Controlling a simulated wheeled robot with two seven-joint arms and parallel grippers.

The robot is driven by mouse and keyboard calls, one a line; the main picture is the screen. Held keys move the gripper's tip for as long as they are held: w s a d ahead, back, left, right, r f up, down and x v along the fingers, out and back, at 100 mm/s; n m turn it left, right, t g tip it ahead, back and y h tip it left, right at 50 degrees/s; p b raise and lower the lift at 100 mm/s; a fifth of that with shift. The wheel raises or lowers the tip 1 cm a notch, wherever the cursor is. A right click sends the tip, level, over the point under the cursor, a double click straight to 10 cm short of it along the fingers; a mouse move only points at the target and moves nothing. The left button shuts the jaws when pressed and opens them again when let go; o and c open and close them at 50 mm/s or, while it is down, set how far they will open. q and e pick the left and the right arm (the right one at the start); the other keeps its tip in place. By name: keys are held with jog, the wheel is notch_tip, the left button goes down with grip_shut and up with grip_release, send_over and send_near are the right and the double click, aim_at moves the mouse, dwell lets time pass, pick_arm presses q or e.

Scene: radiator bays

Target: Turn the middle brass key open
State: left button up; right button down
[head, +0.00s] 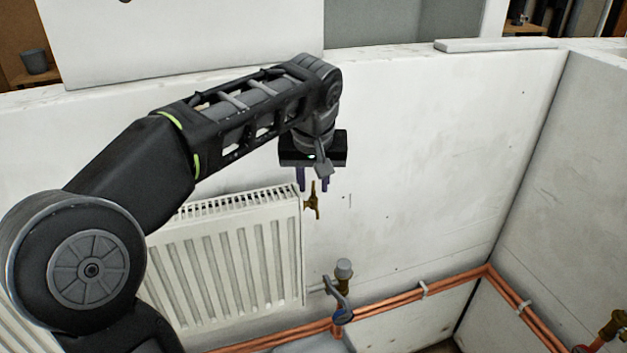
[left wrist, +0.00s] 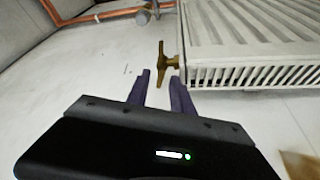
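A brass key (head: 314,203) sticks out from the upper right end of a white radiator (head: 235,245). In the left wrist view the key (left wrist: 162,60) shows as a T-shaped bar on a short stem beside the radiator's grille (left wrist: 255,76). My left gripper (head: 313,182) is open, with its dark purple fingers pointing down just above the key. In the left wrist view the fingertips (left wrist: 160,78) lie on either side of the key's near end, apart from each other. I cannot tell whether either finger touches it. My right gripper is not in view.
A grey-capped valve (head: 344,270) with a grey-blue lever (head: 341,300) stands below, by the radiator's lower right corner. Copper pipes (head: 400,298) run along the wall's foot. A brass fitting (head: 612,325) is at the lower right. The white wall right of the key is clear.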

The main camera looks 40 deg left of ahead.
pick_arm(q)
jog(key=shift+r, duration=0.15)
jog(key=v, duration=0.7)
jog(key=shift+s+r+p, duration=0.2)
jog(key=shift+p, duration=0.15)
jog(key=shift+d, duration=0.1)
